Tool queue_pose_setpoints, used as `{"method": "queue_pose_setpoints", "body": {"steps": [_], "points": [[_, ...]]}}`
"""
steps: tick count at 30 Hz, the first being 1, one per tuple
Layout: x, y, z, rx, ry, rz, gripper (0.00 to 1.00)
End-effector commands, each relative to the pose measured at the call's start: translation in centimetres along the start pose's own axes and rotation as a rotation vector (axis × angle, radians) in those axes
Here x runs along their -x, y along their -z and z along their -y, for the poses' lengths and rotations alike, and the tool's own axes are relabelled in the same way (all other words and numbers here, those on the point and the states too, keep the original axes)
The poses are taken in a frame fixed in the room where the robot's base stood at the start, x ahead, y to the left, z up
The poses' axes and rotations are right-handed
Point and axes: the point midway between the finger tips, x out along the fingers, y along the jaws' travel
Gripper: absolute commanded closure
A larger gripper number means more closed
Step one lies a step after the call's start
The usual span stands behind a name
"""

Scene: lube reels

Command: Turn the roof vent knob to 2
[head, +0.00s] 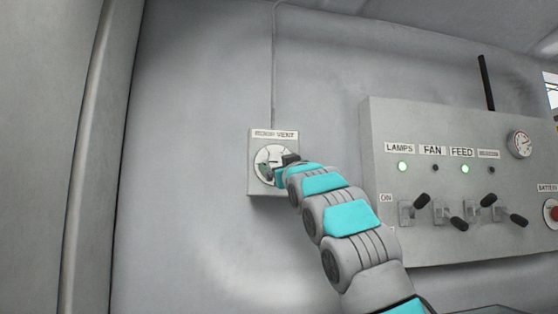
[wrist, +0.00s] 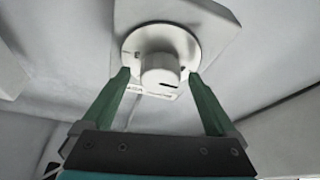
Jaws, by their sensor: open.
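The roof vent box (head: 256,181) is a small grey box on the wall with a ROOF VENT label (head: 275,134) at its top. Its round white dial (head: 265,155) is partly hidden behind my gripper in the head view. In the wrist view the knob (wrist: 158,70) is a white cylinder with a dark mark, standing on the round dial plate (wrist: 190,42). My gripper (wrist: 160,80) is open, with one green finger on each side of the knob. Small gaps seem to show between fingers and knob; contact cannot be told. The dial numbers are not readable.
A grey control panel (head: 440,240) juts out to the right, with LAMPS, FAN and FEED labels, several black-handled levers, a gauge (head: 519,144) and green lamps. A conduit (head: 274,60) runs up from the vent box. The wall left of the box is clear.

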Motion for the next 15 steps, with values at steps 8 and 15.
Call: {"method": "queue_pose_setpoints", "body": {"steps": [8, 15], "points": [[-0.58, 0.11, 0.02, 0.000, 0.000, -0.004, 0.07], [-0.57, 0.06, 0.00, 0.000, 0.000, -0.003, 0.13]]}}
